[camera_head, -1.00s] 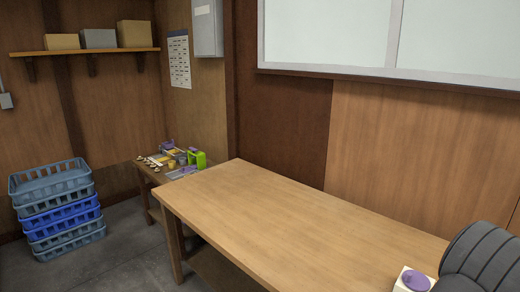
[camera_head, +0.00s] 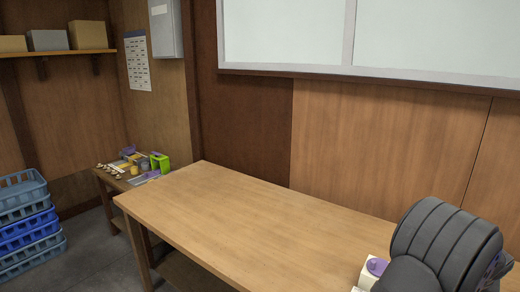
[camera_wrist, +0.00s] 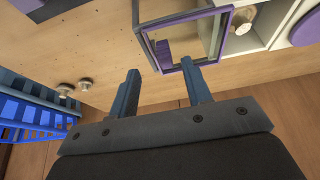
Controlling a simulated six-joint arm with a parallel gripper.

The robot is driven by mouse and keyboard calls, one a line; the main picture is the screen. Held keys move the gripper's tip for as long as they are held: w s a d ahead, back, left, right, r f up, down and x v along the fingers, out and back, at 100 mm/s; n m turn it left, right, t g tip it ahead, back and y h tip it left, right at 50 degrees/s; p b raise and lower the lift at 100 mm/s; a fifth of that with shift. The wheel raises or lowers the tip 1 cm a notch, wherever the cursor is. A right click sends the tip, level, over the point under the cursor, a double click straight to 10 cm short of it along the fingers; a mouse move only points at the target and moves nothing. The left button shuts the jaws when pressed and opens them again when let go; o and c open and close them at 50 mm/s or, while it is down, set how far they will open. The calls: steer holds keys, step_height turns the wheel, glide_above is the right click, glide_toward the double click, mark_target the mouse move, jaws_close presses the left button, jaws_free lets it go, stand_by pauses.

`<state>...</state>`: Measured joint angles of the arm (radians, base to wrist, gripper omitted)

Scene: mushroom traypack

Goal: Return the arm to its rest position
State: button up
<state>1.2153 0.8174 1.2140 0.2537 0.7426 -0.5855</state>
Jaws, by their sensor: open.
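My gripper (camera_wrist: 161,80) shows in the wrist view with its two blue-grey fingers spread apart and nothing between them. A purple-framed, clear-looking rectangular piece (camera_wrist: 228,22) lies just beyond the fingertips; I cannot tell whether the right finger touches it. Two pale mushrooms (camera_wrist: 75,87) lie on the wooden surface left of the fingers. Another mushroom (camera_wrist: 243,18) sits in a white compartment at the upper right. In the head view, the dark ribbed arm part at the lower right is mine; the gripper itself is hidden there.
The long wooden table (camera_head: 235,205) is bare in its visible middle. A white box with a purple round top (camera_head: 376,267) stands beside my arm. A small side table (camera_head: 112,181) holds several small items. Blue crates (camera_head: 28,230) are stacked on the floor at left; blue crate (camera_wrist: 35,108) edges show in the wrist view.

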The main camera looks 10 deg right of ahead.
steer(key=shift+x, duration=2)
steer(key=shift+r, duration=0.1)
steer(key=c, duration=0.3)
steer(key=shift+s+a+r, duration=0.1)
steer(key=shift+r, duration=0.25)
steer(key=shift+c, duration=0.5)
steer(key=v, duration=0.5)
steer(key=shift+a+r, duration=0.15)
steer(key=shift+a, duration=0.1)
steer(key=shift+x, duration=3.4)
